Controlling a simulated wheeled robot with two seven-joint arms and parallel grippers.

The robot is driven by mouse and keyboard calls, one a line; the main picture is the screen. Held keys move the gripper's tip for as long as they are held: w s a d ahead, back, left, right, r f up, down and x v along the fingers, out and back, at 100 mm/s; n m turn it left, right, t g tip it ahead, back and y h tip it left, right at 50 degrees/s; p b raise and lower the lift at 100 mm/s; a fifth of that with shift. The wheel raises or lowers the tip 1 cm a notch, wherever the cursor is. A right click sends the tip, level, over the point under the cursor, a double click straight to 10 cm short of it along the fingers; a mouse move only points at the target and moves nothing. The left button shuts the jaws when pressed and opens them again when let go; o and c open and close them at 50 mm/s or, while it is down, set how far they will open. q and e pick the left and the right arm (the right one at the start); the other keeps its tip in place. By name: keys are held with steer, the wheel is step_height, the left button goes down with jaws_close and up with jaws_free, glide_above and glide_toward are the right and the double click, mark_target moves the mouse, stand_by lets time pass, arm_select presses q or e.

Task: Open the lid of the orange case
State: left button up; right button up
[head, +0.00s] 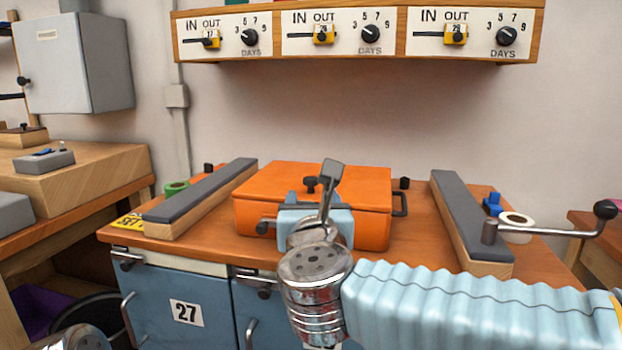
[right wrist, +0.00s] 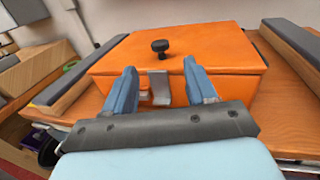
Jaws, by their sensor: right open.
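The orange case (head: 365,213) stands on the wooden bench top with its lid (head: 362,178) closed. A black knob (head: 311,183) sits on top of the lid; it also shows in the right wrist view (right wrist: 160,47). My right gripper (right wrist: 161,82) is open and empty at the front of the case, its blue fingers apart, below the knob. A grey tab (right wrist: 159,86) shows between the fingers; I cannot tell whether they touch the case. In the head view my right gripper and wrist hide part of the case's front. My left gripper is not in view.
Grey-topped wooden blocks flank the case, left (head: 203,194) and right (head: 470,215). A crank handle (head: 560,230) stands at the right, near a white tape roll (head: 517,224). A green roll (head: 176,187) lies at the left. A dial panel (head: 360,32) hangs above; the space over the lid is clear.

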mark_target(311, 183)
steer(key=w, duration=0.3)
steer(key=w+p, duration=0.1)
steer(key=w, duration=0.5)
steer(key=shift+d, duration=0.3)
steer(key=shift+c, duration=0.3)
jaws_close()
